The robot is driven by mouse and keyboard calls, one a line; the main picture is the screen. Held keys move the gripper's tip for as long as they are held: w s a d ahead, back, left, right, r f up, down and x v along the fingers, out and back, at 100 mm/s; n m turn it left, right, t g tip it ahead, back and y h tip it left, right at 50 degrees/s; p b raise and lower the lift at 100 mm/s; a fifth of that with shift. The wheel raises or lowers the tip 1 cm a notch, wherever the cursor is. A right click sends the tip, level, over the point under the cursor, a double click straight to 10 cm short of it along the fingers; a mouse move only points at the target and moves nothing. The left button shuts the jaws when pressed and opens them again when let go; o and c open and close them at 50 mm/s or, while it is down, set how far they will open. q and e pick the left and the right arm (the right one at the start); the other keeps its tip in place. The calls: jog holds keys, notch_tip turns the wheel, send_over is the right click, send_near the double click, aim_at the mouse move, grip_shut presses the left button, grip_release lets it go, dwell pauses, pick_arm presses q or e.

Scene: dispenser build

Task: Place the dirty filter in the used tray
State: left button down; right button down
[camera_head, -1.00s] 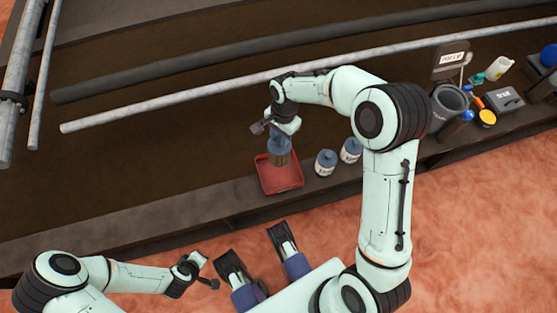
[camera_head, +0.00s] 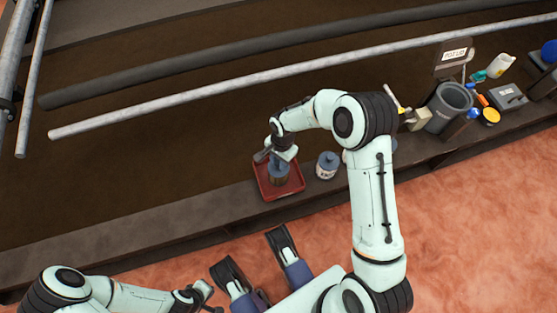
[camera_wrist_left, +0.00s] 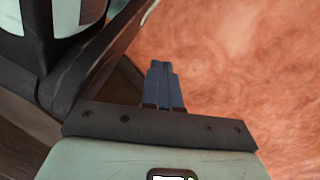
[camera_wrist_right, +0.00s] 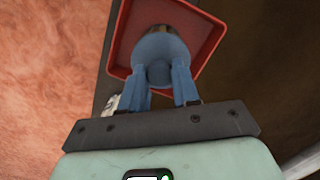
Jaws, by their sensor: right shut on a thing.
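The dirty filter (camera_head: 279,174), a canister with a blue-grey top and brown body, is upright within the outline of the red used tray (camera_head: 292,192). I cannot tell whether its base touches the tray floor. My right gripper (camera_head: 276,158) is shut on the filter's top from above. In the right wrist view the two blue fingers (camera_wrist_right: 160,88) flank the filter's blue top (camera_wrist_right: 160,50), with the red tray (camera_wrist_right: 124,50) behind it. My left gripper (camera_head: 198,296) is low in the head view, away from the tray. Its fingers (camera_wrist_left: 163,85) are together and empty.
A blue-topped white canister (camera_head: 327,165) stands just right of the tray; another beside it is mostly hidden by my right arm. A grey bin (camera_head: 450,104), a sign (camera_head: 456,55) and a grey box (camera_head: 507,97) are farther right. Long pipes (camera_head: 250,82) lie behind.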

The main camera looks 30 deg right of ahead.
jog(key=shift+f, duration=0.1)
jog(key=c, duration=0.8)
grip_release()
pick_arm(q)
jog(key=shift+s, duration=0.1)
pick_arm(e)
notch_tip(320, 180, up, 12)
jog(key=d+p, duration=0.1)
jog(key=p, duration=0.2)
pick_arm(q)
jog(key=w+d+r+t, duration=0.1)
jog(key=w+r+t, duration=0.1)
jog(key=w+r, duration=0.3)
jog(key=shift+w+r, duration=0.3)
jog(key=shift+w, duration=0.55)
pick_arm(e)
jog(key=s+a+f+n+t, duration=0.1)
jog(key=s+a+f+n, duration=0.1)
jog(key=s+f, duration=0.3)
jog(key=s+a+f+n+t, duration=0.1)
jog(key=s+f+n, duration=0.3)
jog(key=f, duration=0.5)
jog(key=s+a+f+n+t, duration=0.1)
jog(key=s+a+f+n, duration=0.2)
jog(key=s+f, duration=0.4)
jog(key=shift+s, duration=0.2)
